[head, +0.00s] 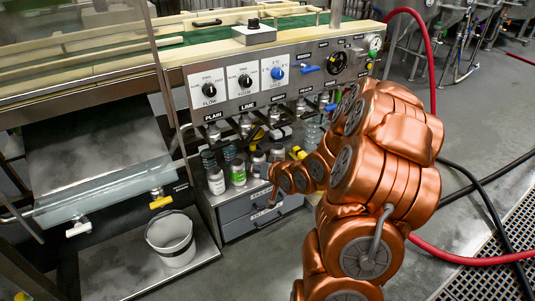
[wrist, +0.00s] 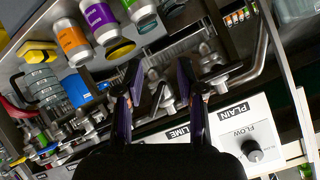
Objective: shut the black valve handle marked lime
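The LIME label (head: 248,107) is on the steel panel in the head view, right of PLAIN. Small valves hang below it, with a dark handle under LIME (head: 246,127). In the wrist view the LIME label (wrist: 180,132) is partly covered by my right finger. My gripper (wrist: 160,76) has its two dark fingers apart, with a clear gap between them. Metal valve parts (wrist: 166,102) show in and behind that gap. I cannot tell which part is the lime handle there, nor whether a finger touches it.
Labelled bottles (head: 238,172) stand below the valves. They also show in the wrist view (wrist: 100,22). Knobs (head: 245,81) and a blue handle (head: 309,69) are on the panel. A white bucket (head: 171,238) stands at left. A red hose (head: 428,60) runs at right.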

